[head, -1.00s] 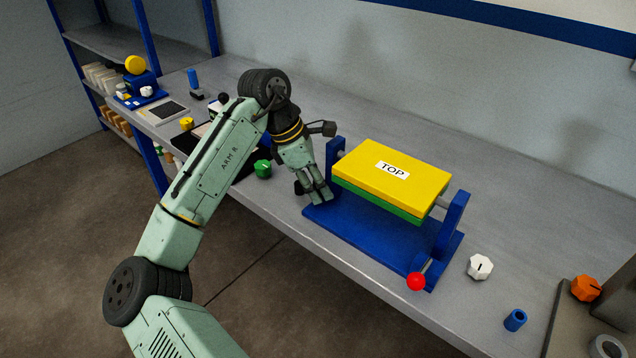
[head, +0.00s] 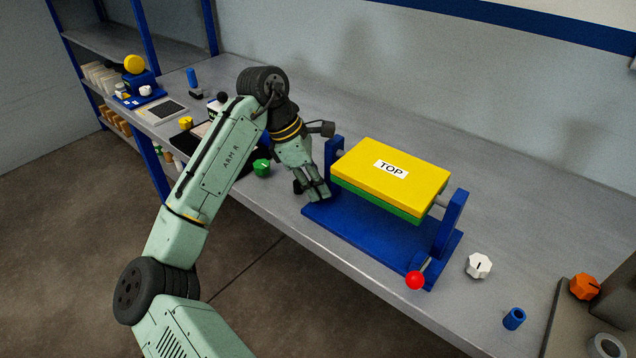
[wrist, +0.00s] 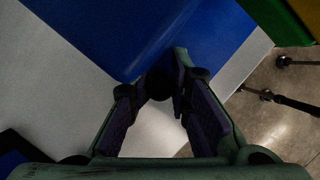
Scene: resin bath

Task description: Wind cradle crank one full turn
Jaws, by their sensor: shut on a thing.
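The cradle has a blue base (head: 372,235) and blue end posts. A yellow-over-green block (head: 393,170) labelled TOP is held between the posts and looks level. The crank's red knob (head: 415,281) is at the cradle's right end, low near the bench's front edge. My gripper (head: 317,196) is at the opposite, left end of the base, well away from the red knob. In the wrist view my gripper (wrist: 157,96) is shut on a dark round knob (wrist: 160,82) beside the blue base. The fingers hide much of that knob.
A white knob (head: 478,265), a blue tube (head: 514,319) and an orange knob (head: 584,287) stand right of the cradle. A green knob (head: 261,168) stands left of my gripper. The bench behind the cradle is clear.

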